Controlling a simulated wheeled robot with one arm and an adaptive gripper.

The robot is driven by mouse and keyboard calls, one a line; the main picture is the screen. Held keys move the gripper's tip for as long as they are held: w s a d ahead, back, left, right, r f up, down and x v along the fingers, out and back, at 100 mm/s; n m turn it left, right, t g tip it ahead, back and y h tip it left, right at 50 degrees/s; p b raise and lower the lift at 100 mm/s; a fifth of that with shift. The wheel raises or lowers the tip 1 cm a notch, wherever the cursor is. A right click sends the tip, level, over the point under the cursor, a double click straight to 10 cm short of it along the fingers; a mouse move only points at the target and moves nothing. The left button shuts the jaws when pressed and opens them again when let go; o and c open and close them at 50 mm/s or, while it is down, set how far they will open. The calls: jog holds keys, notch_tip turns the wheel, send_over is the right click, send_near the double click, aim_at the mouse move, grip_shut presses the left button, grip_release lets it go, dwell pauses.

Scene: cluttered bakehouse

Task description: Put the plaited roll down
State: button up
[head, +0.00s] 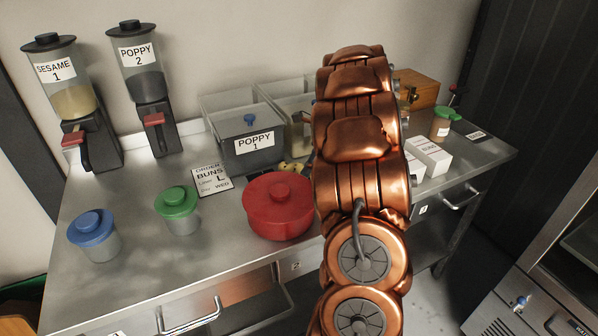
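No plaited roll can be made out for sure. A small yellowish and dark shape (291,166) shows on the table between the red lidded pot (279,207) and the clear bin labelled POPPY 1 (247,146); it is partly covered and I cannot tell what it is. My copper arm rises through the middle-right of the head view and reaches over the table. My gripper is hidden behind the arm, so what it holds cannot be seen.
The steel table (130,262) carries SESAME 1 (73,102) and POPPY 2 (147,86) dispensers, a blue-lidded tub (94,234), a green-lidded tub (178,209), an order card (211,180), white boxes (429,155) and a wooden box (416,89). Bare steel shows at the front left.

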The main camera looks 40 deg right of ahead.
jog(key=shift+w+a+p+x, duration=0.2)
jog(key=shift+p+x, duration=0.1)
jog(key=shift+x, duration=0.9)
jog(key=shift+w+a+p+x, duration=0.15)
jog(key=shift+p+x, duration=0.15)
jog(key=shift+x, duration=0.95)
jog(key=shift+r, duration=0.2)
jog(key=c, duration=0.8)
jog(key=shift+o, duration=0.2)
jog(key=shift+r, duration=0.1)
